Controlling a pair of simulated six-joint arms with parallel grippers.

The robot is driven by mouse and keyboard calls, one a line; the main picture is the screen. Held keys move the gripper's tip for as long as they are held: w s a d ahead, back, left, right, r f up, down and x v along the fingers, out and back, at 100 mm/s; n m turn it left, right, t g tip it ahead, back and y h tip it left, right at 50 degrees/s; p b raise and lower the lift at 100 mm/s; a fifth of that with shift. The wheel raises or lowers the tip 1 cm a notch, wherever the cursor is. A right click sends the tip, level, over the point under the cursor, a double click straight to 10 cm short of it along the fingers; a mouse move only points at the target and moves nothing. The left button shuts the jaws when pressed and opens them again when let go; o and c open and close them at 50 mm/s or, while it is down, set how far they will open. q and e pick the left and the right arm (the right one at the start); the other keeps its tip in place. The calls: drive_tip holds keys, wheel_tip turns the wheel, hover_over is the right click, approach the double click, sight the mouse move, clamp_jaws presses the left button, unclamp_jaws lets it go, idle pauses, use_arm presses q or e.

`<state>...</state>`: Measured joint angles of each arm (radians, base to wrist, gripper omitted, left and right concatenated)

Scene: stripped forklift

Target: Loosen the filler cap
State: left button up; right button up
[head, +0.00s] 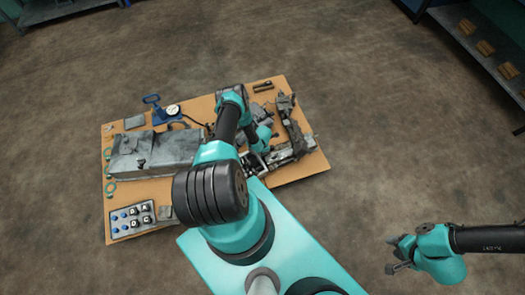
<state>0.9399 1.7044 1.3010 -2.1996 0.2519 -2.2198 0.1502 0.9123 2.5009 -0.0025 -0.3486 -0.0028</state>
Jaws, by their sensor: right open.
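I cannot make out the filler cap for certain. A grey, worn tank-like box (160,149) lies on the left of the brown board, with a small dark fitting on its front side. My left arm reaches over the middle of the board and folds down, so its black and teal links hide part of what lies beneath. My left gripper (257,166) is low among dark metal parts, and its fingers are too small and covered to read. My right gripper (397,255) is at the lower right, open and empty over bare floor, well apart from the board.
The brown board (290,183) carries dark metal assemblies (288,125) on the right, a white round gauge (173,110) beside a blue-handled part, and a tray of small parts (132,220) at lower left. A shelf (478,45) stands upper right. The surrounding floor is clear.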

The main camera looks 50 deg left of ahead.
use_arm(q)
drive_tip(key=shift+f, duration=0.3)
drive_tip(key=shift+c, duration=0.3)
clamp_jaws()
